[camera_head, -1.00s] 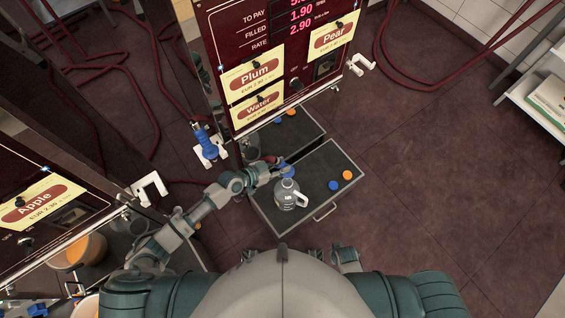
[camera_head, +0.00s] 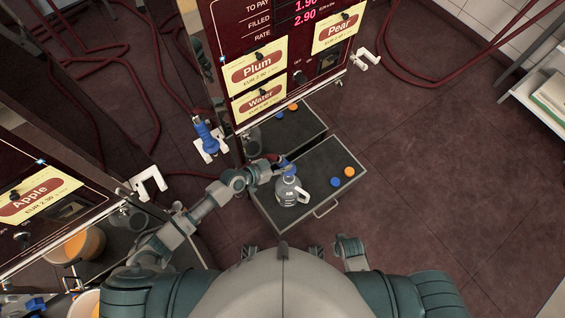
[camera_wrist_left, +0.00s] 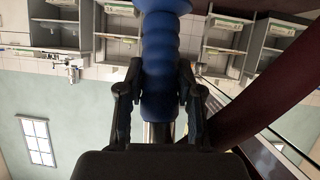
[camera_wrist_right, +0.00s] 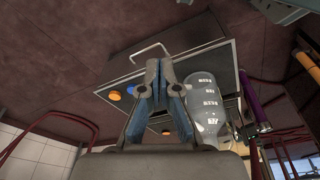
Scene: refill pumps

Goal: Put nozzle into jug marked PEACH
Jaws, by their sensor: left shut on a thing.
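A grey jug with a handle and a small pale label (camera_head: 287,190) stands on the dark pull-out tray (camera_head: 327,157) below the pump. The label is too small to read in the head view. The jug also shows in the right wrist view (camera_wrist_right: 204,108), with pale print I cannot read for sure. My left gripper (camera_head: 279,163) is shut on a blue nozzle (camera_head: 290,169), whose ribbed grip fills the left wrist view (camera_wrist_left: 158,62). The nozzle is at the jug's mouth; I cannot tell whether its tip is inside. My right gripper (camera_wrist_right: 160,70) is shut and empty, apart from the jug.
A blue cap (camera_head: 335,182) and an orange cap (camera_head: 349,171) lie on the tray right of the jug. Another blue nozzle (camera_head: 207,136) hangs in a white holder at the pump's left. Red hoses (camera_head: 150,110) lie on the floor. Floor right of the tray is clear.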

